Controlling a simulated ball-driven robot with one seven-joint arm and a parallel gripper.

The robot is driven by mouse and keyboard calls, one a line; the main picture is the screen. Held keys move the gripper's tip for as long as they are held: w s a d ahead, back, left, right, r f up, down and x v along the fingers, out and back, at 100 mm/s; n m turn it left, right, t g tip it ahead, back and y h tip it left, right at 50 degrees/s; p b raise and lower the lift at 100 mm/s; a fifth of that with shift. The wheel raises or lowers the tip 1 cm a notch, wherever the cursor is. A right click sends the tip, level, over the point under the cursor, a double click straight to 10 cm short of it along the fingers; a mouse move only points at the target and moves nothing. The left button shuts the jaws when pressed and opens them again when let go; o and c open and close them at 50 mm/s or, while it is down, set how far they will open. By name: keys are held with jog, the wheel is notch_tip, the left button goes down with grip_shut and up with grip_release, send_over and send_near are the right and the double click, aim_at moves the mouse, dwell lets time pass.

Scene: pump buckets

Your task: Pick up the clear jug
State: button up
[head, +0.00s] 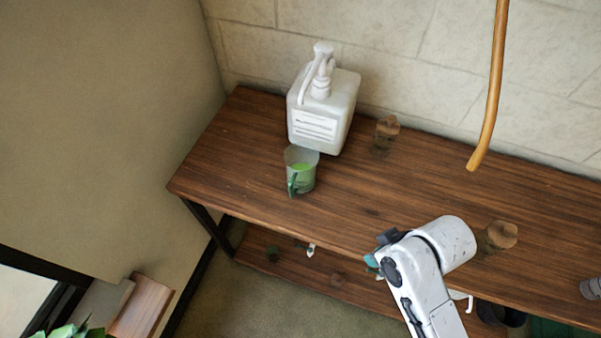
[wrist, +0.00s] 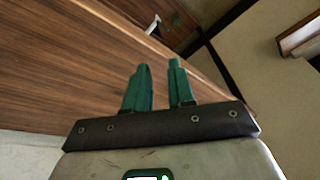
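The clear jug (head: 301,170) stands upright on the wooden table, just in front of the white pump container. It looks see-through, with green in it and a green handle toward the front. My gripper (head: 373,263) shows only partly in the head view, by the table's front edge, to the right of and nearer than the jug. In the wrist view my gripper's two teal fingers (wrist: 159,68) stand apart with nothing between them. The jug does not show in the wrist view.
The white pump container (head: 322,110) stands against the back wall. Brown stump-like objects (head: 387,131) (head: 500,236) stand behind and to the right. A lower shelf (head: 285,262) holds small items. The tabletop (head: 375,185) right of the jug is clear.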

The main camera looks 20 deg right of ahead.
aim_at(299, 175)
jog(key=w+a+n+t+y+b, duration=0.1)
jog(key=w, duration=0.2)
jog(key=w+a+f+n+t+y+b, duration=0.1)
jog(key=w, duration=0.1)
jog(key=w+a+n+t+y+b, duration=0.1)
jog(key=w+a+t, duration=0.1)
jog(key=w, duration=0.1)
jog(key=shift+w+f, duration=0.25)
jog(key=shift+w, duration=0.1)
jog(key=w+a+r+n+t+y, duration=0.1)
jog(key=w, duration=0.1)
jog(key=w+r+n+t+y+b, duration=0.1)
jog(key=w+t, duration=0.1)
jog(key=w, duration=0.1)
jog(key=w+a+r+t+b, duration=0.1)
jog(key=w, duration=0.1)
jog(key=shift+w+a+r+n+y, duration=0.3)
jog(key=shift+r+n+y, duration=0.1)
jog(key=shift+t, duration=0.3)
jog(key=x, duration=0.4)
jog(key=shift+w+a+r+p, duration=0.1)
jog(key=shift+w+p, duration=0.15)
jog(key=shift+p, duration=0.05)
jog(key=shift+f+p+x, duration=0.2)
jog(key=shift+p+x, duration=0.4)
jog(key=shift+x, duration=2.55)
jog(key=shift+s, duration=0.1)
jog(key=shift+c, duration=0.4)
grip_shut()
jog(key=shift+r, duration=0.1)
